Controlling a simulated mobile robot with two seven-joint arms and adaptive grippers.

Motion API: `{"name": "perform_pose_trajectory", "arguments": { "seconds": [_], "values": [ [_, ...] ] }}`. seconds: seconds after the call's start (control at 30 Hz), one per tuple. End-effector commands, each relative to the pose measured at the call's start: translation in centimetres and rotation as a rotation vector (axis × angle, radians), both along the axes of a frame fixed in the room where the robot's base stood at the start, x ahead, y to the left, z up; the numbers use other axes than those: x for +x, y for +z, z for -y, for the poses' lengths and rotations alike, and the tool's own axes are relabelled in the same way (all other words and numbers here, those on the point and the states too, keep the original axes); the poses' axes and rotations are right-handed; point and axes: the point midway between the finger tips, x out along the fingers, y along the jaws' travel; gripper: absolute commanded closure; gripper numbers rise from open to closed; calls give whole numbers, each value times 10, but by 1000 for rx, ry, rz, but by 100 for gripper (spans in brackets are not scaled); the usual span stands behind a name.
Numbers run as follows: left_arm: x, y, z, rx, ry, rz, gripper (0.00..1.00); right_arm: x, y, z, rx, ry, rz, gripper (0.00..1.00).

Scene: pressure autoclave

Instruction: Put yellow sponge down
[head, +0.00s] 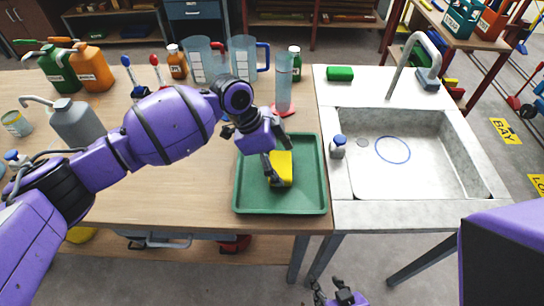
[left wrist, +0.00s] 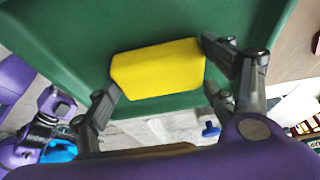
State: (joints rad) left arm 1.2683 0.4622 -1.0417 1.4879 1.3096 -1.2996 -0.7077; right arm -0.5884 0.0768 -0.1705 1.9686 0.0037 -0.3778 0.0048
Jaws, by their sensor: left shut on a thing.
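The yellow sponge (head: 285,168) is over the green tray (head: 240,200) in the head view. My left gripper (head: 275,167) is shut on it and points down into the tray. The left wrist view shows the sponge (left wrist: 158,68) between the two fingers, with the green tray (left wrist: 60,40) behind it. I cannot tell whether the sponge touches the tray floor. My right gripper (head: 338,293) is low at the bottom edge of the head view, partly cut off, away from the table, and its opening is unclear.
A cylinder (head: 284,80) and jugs (head: 243,57) stand behind the tray. A grey wash bottle (head: 77,122) stands at left.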

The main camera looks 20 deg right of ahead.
Motion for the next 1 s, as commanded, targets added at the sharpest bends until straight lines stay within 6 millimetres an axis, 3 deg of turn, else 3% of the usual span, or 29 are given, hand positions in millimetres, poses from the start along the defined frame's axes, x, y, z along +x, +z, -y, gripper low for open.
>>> {"name": "perform_pose_trajectory", "arguments": {
  "seconds": [0.27, 0.3, 0.43, 0.8, 1.0],
  "values": [
    [0, -3, 0, 0, 0, 0, 44, -2, -2, -2, 3, 1, -4, 60],
    [0, -3, 0, 0, 0, 0, 20, -2, -2, -1, 2, 2, -4, 60],
    [0, -2, 0, 0, 0, 1, 4, -2, -2, 0, -1, 5, -4, 60],
    [0, -1, 0, 1, -1, 2, 4, -2, -1, 3, -9, 12, -4, 60],
    [3, 19, -8, 1, 0, 4, 4, -1, 0, 4, -9, 11, -3, 60]
  ]
}}
